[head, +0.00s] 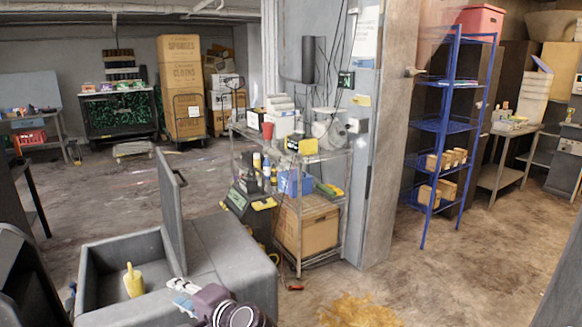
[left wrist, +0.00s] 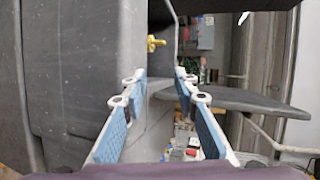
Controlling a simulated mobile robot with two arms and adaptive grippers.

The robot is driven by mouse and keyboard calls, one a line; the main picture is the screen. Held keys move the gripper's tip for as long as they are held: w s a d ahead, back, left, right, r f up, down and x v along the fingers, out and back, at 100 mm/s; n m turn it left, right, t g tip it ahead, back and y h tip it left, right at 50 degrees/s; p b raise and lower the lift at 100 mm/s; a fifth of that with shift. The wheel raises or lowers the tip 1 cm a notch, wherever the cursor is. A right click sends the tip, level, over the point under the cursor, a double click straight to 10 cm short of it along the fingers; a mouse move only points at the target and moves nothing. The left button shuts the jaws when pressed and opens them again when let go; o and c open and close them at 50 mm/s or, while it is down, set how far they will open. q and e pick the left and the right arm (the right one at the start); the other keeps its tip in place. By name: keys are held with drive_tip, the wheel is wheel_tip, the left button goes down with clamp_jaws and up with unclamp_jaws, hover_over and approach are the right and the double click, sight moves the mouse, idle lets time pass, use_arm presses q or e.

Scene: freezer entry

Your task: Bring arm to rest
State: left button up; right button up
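My left gripper (head: 183,296) shows at the bottom of the head view, in front of the grey bin. In the left wrist view its two blue-padded fingers (left wrist: 159,84) stand apart, with nothing held between them. The grey bin (head: 222,250) has its lid (head: 172,205) standing up. A yellow scoop (head: 133,281) is inside the bin's open compartment, apart from the gripper. In the left wrist view a yellow object, seemingly the scoop (left wrist: 154,42), shows beyond the fingertips. My right gripper is in neither view.
A wire shelf cart (head: 298,268) with boxes and bottles stands behind the bin, next to a grey pillar (head: 383,170). A blue rack (head: 453,128) stands farther right. A yellow-brown spill (head: 360,311) covers some floor at bottom centre. Floor at the right front is open.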

use_arm(q)
drive_tip(key=s+f+n+g+h, duration=0.3)
drive_tip(key=s+f+h, duration=0.3)
drive_tip(key=s+f, duration=1.2)
drive_tip(key=s+d+n+g+h, duration=0.1)
drive_tip(key=s+d+h, duration=0.2)
drive_tip(key=s, duration=0.6)
drive_tip(key=s+d+n+g+h, duration=0.1)
drive_tip(key=s+d+n+h, duration=0.15)
drive_tip(key=s, duration=0.75)
wheel_tip(320, 180, down, 28)
drive_tip(key=s+g, duration=0.2)
drive_tip(key=s+a+f+m+g, duration=0.1)
drive_tip(key=s+a+f, duration=0.1)
drive_tip(key=s+f, duration=1.3)
drive_tip(key=shift+s+a+f, duration=0.25)
drive_tip(key=shift+s+a, duration=0.1)
drive_tip(key=shift+s, duration=0.8)
